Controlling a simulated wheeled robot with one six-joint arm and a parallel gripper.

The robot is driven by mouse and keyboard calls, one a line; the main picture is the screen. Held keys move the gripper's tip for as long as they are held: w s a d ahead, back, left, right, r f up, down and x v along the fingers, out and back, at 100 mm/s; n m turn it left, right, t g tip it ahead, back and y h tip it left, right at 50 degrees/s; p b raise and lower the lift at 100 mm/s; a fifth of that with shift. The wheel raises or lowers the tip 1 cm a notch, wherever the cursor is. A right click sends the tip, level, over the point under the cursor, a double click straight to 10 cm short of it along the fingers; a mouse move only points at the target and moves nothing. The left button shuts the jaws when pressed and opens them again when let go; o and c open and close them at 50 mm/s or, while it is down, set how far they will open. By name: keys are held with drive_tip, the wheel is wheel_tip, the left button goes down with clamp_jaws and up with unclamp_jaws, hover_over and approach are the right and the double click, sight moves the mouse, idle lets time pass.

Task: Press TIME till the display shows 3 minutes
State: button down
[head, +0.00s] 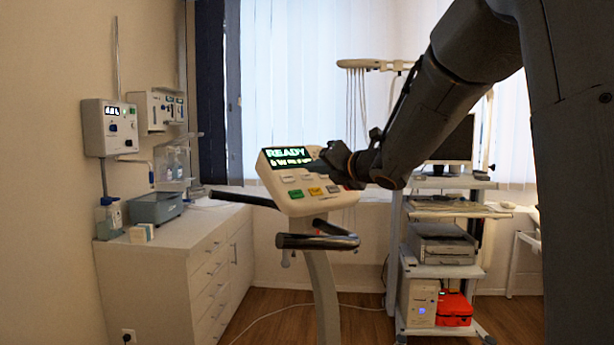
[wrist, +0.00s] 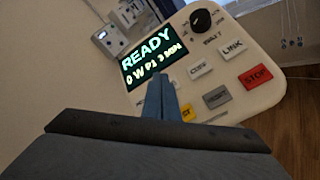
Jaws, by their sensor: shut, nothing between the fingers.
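The console (head: 306,180) is a cream panel on a post, with a lit display (head: 287,157) at its top left. In the wrist view the display (wrist: 153,60) reads READY, and below it small text that looks like "0 W P1 3 MIN". My gripper (head: 320,166) is shut and empty, at the console's face from the right. In the wrist view its blue-grey fingers (wrist: 160,88) stand close together just below the display and cover part of the button area. I cannot make out a TIME label; contact with a button cannot be told.
A red STOP button (wrist: 257,77), a grey button (wrist: 217,97), a LINK button (wrist: 232,49) and a black knob (wrist: 201,19) are near the fingers. A handlebar (head: 318,241) juts out below the console. A drawer cabinet (head: 185,270) stands left, a shelved cart (head: 440,270) right.

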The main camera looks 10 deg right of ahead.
idle(0.3)
drive_tip(key=shift+s+d+r+p, duration=0.2)
drive_tip(key=shift+s+r+p, duration=0.3)
drive_tip(key=shift+r, duration=0.15)
drive_tip(key=shift+s+d+r+p, duration=0.2)
drive_tip(key=shift+s+r+p, duration=0.2)
drive_tip(key=shift+r, duration=0.25)
drive_tip(key=shift+s+d+r+p, duration=0.2)
drive_tip(key=shift+s+r+p, duration=0.2)
drive_tip(key=shift+s+r, duration=0.2)
drive_tip(key=shift+r, duration=0.1)
drive_tip(key=s+d+r+p, duration=0.1)
drive_tip(key=s+r+p, duration=0.2)
drive_tip(key=s+r, duration=0.1)
drive_tip(key=shift+d+r+p, duration=0.3)
drive_tip(key=shift+r+p, duration=0.1)
drive_tip(key=shift+r, duration=0.3)
